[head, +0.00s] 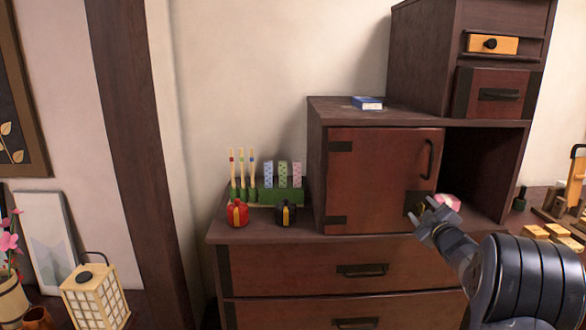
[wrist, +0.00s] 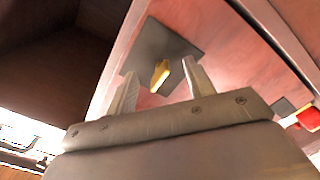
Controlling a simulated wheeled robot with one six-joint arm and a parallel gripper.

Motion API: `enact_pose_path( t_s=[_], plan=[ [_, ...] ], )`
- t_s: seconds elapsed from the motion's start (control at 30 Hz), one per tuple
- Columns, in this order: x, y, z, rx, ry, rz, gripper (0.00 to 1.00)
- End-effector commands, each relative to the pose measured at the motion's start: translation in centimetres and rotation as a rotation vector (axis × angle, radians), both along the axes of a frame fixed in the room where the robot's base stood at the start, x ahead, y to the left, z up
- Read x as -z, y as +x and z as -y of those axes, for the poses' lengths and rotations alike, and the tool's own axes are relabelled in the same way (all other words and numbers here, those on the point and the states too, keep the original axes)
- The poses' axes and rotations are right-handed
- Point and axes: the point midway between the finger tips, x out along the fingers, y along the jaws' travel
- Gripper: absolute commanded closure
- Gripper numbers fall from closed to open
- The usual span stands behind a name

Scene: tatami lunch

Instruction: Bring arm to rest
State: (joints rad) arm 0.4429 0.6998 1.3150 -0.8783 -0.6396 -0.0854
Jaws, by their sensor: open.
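My gripper (head: 424,212) is in front of the lower right corner of the reddish-brown cabinet door (head: 380,175), which looks shut. In the wrist view my gripper (wrist: 158,85) has its two fingers spread apart. Between them shows a small yellow piece (wrist: 159,74) against a dark metal plate (wrist: 163,47) on the door. The fingers look clear of the yellow piece, but I cannot tell how far off the door is. My arm (head: 525,280) reaches in from the lower right.
A pink and white object (head: 449,201) sits by the open compartment (head: 475,170), right of the door. A red pot (head: 237,213), a dark pot (head: 286,213) and a green rack (head: 280,194) stand left. A blue box (head: 367,103) lies on top. Wooden blocks (head: 545,232) lie far right.

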Motion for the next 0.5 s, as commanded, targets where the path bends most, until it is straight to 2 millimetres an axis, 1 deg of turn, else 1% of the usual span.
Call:
enact_pose_path(
  t_s=[0.03,0.5],
  plan=[
    [-0.51,0.00,0.03,0.001,0.051,-0.004,0.49],
    [-0.51,0.00,0.06,0.001,0.506,-0.018,0.49]
  ],
)
